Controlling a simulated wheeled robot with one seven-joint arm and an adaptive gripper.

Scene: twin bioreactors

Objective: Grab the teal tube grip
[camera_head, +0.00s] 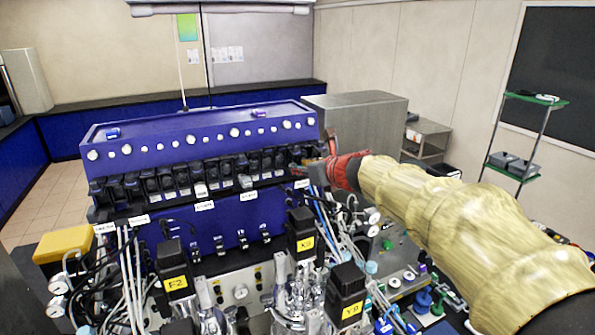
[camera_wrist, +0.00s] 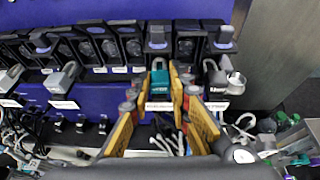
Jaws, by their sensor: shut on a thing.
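The teal tube grip (camera_wrist: 160,79) is a small teal block at the front of the row of black pump units, in the middle of the wrist view. My gripper (camera_wrist: 159,86) has its two yellow fingers on either side of the grip, closed on it. In the head view my gripper (camera_head: 323,163) is at the right end of the pump row, its red part showing at the end of my cloth-covered arm. The teal grip cannot be made out there.
The blue bioreactor housing (camera_head: 200,137) carries a row of black pumps and white labels. Below stand black-capped vessels, such as the one marked X3 (camera_head: 300,224), among many tubes and cables. A grey metal cabinet (camera_head: 360,117) stands behind at the right.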

